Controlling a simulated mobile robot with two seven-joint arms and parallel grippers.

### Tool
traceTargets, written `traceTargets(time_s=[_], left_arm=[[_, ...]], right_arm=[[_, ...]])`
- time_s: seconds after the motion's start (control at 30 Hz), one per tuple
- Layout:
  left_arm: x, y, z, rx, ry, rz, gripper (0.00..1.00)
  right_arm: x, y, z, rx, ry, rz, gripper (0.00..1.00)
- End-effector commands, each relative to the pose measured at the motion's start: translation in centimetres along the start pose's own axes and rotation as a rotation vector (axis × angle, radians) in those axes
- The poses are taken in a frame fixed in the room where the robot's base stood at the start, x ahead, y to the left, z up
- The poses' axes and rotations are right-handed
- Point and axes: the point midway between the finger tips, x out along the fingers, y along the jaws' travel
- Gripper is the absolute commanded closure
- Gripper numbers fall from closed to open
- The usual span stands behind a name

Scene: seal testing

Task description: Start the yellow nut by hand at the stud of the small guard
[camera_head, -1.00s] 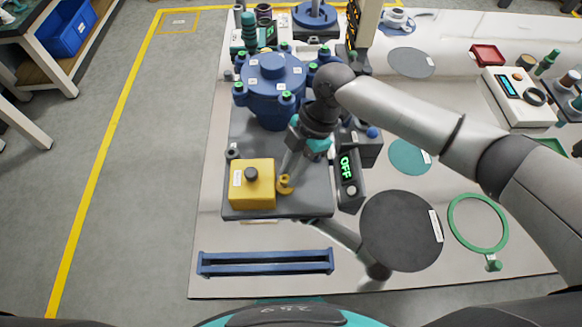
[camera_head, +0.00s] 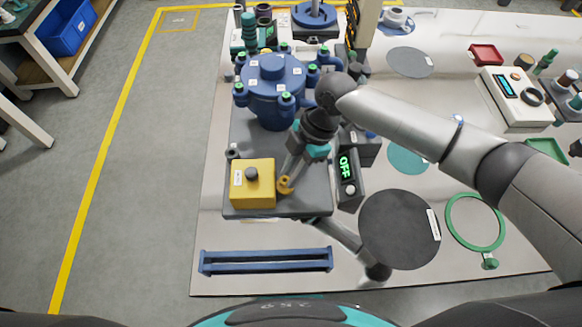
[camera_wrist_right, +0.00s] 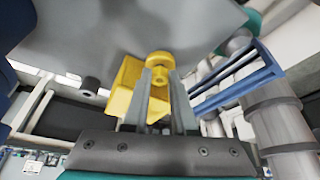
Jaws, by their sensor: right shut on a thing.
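The small guard (camera_head: 252,197) is a yellow box with a dark round knob on top. It sits at the near left corner of a grey plate (camera_head: 305,203). My right gripper (camera_head: 286,180) points down just to the right of the guard, with its fingers shut on the yellow nut (camera_head: 285,186). In the right wrist view the nut (camera_wrist_right: 158,80) shows between the two fingertips, with the yellow guard (camera_wrist_right: 128,88) close beside it. I cannot make out the stud, nor whether the nut touches it. My left gripper is not in view.
A blue flanged vessel (camera_head: 270,95) with green-tipped bolts stands behind the guard. A box reading OFF (camera_head: 347,180) stands right of the plate. A blue rack (camera_head: 265,261) lies in front. A dark disc (camera_head: 398,230) and a green ring (camera_head: 475,222) lie to the right.

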Motion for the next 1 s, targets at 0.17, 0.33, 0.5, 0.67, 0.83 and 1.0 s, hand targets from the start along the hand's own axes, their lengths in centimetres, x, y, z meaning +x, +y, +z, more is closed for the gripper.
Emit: traceTargets(time_s=[0.17,0.33,0.5,0.67,0.83,1.0], left_arm=[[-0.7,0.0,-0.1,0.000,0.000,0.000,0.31],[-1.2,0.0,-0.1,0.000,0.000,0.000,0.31],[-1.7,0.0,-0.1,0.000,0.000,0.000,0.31],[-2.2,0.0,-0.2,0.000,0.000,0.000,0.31],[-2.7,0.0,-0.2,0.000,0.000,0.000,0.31],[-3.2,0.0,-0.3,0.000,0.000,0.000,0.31]], right_arm=[[-0.1,-0.1,-0.1,0.032,0.001,0.012,1.00],[-0.1,-0.2,-0.1,0.064,0.002,0.024,1.00],[-0.1,-0.2,-0.1,0.095,0.001,0.039,1.00],[-0.1,-0.3,-0.1,0.125,0.002,0.049,1.00],[-0.1,-0.3,-0.1,0.155,0.002,0.064,1.00],[-0.1,-0.4,-0.1,0.187,0.002,0.076,1.00]])
